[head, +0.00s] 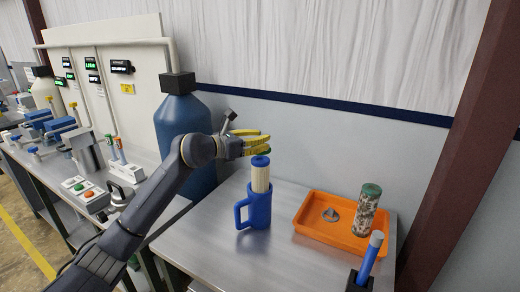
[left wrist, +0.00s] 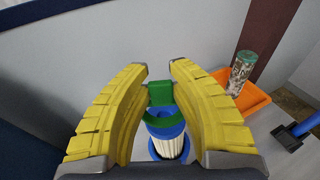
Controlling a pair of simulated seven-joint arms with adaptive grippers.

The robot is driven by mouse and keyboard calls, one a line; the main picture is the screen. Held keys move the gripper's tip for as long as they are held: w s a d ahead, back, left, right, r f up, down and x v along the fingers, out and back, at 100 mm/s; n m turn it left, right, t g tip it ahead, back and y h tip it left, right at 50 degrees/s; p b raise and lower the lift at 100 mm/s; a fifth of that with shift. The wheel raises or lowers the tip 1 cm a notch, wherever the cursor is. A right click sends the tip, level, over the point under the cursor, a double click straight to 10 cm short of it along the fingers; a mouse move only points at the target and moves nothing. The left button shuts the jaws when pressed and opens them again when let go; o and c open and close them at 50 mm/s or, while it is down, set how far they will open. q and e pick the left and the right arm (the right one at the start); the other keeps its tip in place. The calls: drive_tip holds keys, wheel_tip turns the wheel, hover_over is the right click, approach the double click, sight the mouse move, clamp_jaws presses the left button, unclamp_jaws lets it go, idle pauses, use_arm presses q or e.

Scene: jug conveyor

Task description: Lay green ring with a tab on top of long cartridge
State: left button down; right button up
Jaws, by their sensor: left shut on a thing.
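My left gripper (head: 262,142), with yellow fingers, is above the blue jug (head: 259,210). It is shut on the green ring with a tab; the tab (left wrist: 160,93) shows between the fingers in the left wrist view. In the head view only a bit of green (head: 263,151) shows under the fingers. A white pleated cartridge (head: 260,179) with a blue top (head: 260,161) stands upright in the jug. The ring overlaps the blue top (left wrist: 166,131) in the left wrist view; I cannot tell whether they touch. My right gripper is not in view.
An orange tray (head: 328,239) holds a green-capped mottled cartridge (head: 367,212) and a small grey part (head: 331,215). A blue-handled tool (head: 369,258) stands at front right. A large blue tank (head: 184,140) is left of the jug. Bare metal table lies around the jug.

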use_arm(q)
drive_tip(key=shift+f, duration=1.5)
drive_tip(key=shift+f, duration=0.2)
drive_tip(key=c, duration=1.2)
unclamp_jaws()
drive_tip(key=shift+c, duration=0.2)
drive_tip(key=shift+r, duration=0.15)
drive_tip(key=shift+s+a, duration=0.1)
drive_tip(key=shift+a, duration=0.1)
drive_tip(key=v, duration=1.1)
drive_tip(key=shift+s+a, duration=0.2)
drive_tip(key=shift+a, duration=0.05)
